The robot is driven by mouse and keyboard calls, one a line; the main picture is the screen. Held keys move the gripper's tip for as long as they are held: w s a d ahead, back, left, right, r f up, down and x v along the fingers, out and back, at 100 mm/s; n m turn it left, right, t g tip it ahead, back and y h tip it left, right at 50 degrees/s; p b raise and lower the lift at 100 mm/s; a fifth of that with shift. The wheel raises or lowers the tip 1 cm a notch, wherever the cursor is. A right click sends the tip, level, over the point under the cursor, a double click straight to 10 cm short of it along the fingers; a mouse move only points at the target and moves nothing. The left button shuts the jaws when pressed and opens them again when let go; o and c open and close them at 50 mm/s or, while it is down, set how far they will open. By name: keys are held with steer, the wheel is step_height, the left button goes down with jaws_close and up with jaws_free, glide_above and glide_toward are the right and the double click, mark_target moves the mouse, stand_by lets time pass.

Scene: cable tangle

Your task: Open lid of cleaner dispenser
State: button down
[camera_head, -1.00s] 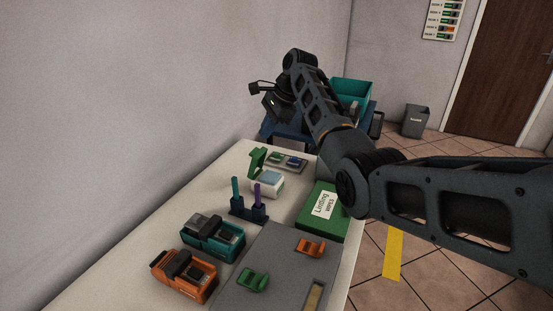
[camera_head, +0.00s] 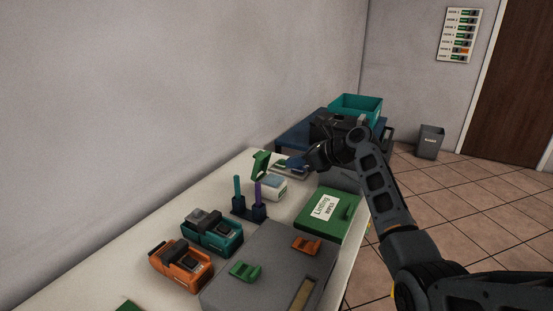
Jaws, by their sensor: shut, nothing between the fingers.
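The cleaner dispenser appears to be the small white box (camera_head: 273,188) with a pale blue top, on the table behind the two upright sticks. Its green lid (camera_head: 261,165) stands raised at the box's back left, tilted up and clear of the top. My gripper (camera_head: 293,162) is shut and empty, just right of the green lid and behind the white box, low over the grey tray. Its fingertips are small and dark here, and I cannot tell whether they touch anything. My wrist partly hides the tray.
A green "Lint-free wipes" box (camera_head: 326,216) lies at the right edge. Teal (camera_head: 213,233) and orange (camera_head: 181,266) devices, a stick holder (camera_head: 248,208) and a grey case (camera_head: 262,262) with clips stand nearer. A teal bin (camera_head: 356,108) is at the back, a waste bin (camera_head: 429,142) on the floor.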

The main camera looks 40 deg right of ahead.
mark_target(259, 165)
steer(key=w, duration=0.1)
steer(key=w+a, duration=0.1)
steer(key=w, duration=0.3)
steer(key=shift+a+f, duration=0.25)
steer(key=shift+a, duration=0.1)
steer(key=shift+w+a+r, duration=0.15)
steer(key=shift+w+a, duration=0.05)
steer(key=shift+w, duration=0.3)
steer(key=shift+r, duration=0.1)
steer(key=shift+w+a+r+p, duration=0.1)
steer(key=shift+w+r+p, duration=0.1)
steer(key=shift+p, duration=0.65)
